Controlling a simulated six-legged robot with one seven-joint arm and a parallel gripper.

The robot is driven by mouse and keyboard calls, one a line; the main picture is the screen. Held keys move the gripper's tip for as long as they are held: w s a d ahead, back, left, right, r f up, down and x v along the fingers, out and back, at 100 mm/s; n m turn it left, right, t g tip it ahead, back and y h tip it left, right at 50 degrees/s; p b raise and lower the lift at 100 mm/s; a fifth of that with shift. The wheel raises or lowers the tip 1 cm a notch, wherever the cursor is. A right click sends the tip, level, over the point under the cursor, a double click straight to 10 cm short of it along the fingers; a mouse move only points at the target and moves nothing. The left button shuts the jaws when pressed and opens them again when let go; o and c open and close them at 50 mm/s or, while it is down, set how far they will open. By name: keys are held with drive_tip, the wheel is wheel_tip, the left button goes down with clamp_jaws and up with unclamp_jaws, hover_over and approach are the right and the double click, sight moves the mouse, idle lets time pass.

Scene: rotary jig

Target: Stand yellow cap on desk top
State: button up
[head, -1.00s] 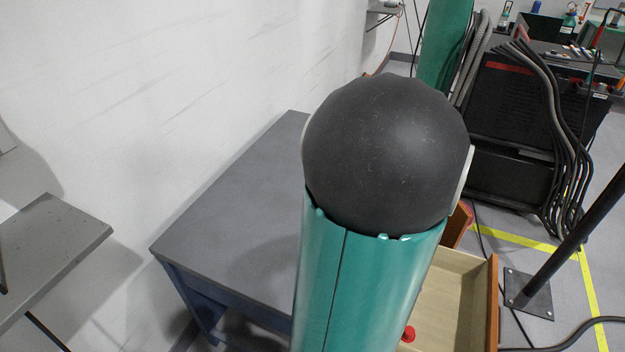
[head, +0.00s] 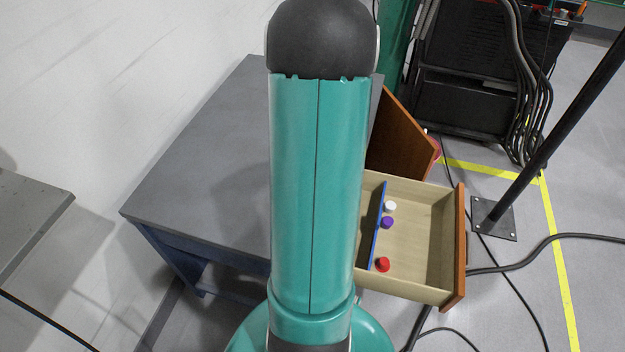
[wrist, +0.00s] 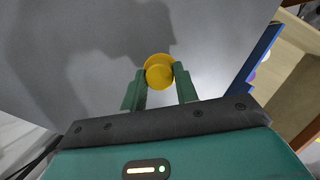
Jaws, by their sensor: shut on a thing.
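The yellow cap (wrist: 159,72) is between the green fingertips of my gripper (wrist: 160,76) in the wrist view. My gripper is shut on it. The cap shows a round face to the camera. The grey desk top (wrist: 70,75) lies behind the cap, with a dark shadow of the gripper on it. I cannot tell whether the cap touches the desk top or hangs above it. In the head view the desk top (head: 195,165) is clear on its left part. My arm hides its right part, the gripper and the yellow cap.
An open drawer (head: 432,287) right of the desk holds a white cap (head: 390,206), a purple cap (head: 387,222) and a red cap (head: 382,264) beside a blue divider (head: 378,230). A brown panel (head: 398,145) stands behind it. A black pole (head: 560,120) is at right.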

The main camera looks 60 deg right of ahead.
drive_tip(key=shift+w+f, duration=0.25)
drive_tip(key=shift+f, duration=1.65)
drive_tip(key=o, duration=1.4)
drive_tip(key=shift+c, duration=0.2)
drive_tip(key=shift+d, duration=0.1)
drive_tip(key=shift+r, duration=0.1)
